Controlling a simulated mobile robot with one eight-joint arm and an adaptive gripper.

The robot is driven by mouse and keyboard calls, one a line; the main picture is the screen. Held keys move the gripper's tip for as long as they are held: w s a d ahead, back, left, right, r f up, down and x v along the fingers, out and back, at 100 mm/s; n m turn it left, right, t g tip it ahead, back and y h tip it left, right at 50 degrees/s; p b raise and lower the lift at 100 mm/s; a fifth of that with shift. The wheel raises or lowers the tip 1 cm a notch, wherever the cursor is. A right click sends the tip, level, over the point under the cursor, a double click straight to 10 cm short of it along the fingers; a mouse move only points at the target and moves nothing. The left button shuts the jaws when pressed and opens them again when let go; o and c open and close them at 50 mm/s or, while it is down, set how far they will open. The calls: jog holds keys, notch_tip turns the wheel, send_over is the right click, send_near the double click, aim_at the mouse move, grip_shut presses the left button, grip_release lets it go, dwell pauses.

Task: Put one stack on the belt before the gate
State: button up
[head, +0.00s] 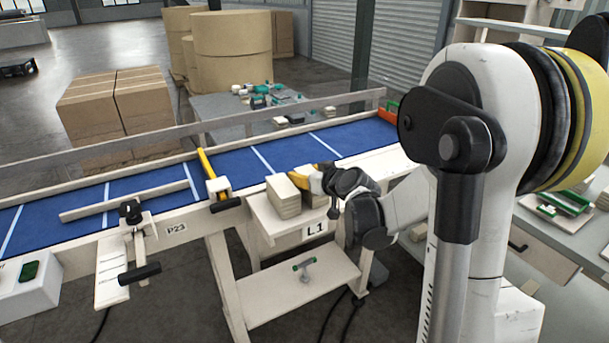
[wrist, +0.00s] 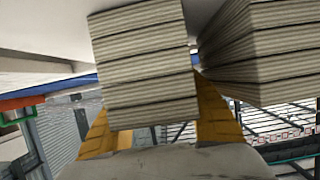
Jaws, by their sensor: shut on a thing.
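In the head view my gripper (head: 308,179) is at the small shelf (head: 262,213) marked L1, beside the blue belt (head: 240,161). Its yellow fingers are shut on a pale layered stack (wrist: 145,65), which fills the space between them in the wrist view. A second stack (head: 284,197) is close beside it, on the left in the head view; it also shows at the right of the wrist view (wrist: 260,50). My fingers partly hide the held stack in the head view. I cannot tell whether it touches the shelf. A yellow gate bar (head: 206,163) lies across the belt, left of the stacks.
A clamped guide bar (head: 130,201) lies over the belt left of the gate. A wooden rail (head: 235,119) runs along the far side. An orange piece (head: 391,108) is at the right end. The belt between gate and right end is clear.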

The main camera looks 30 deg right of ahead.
jog(key=o, duration=0.9)
jog(key=shift+f, duration=0.1)
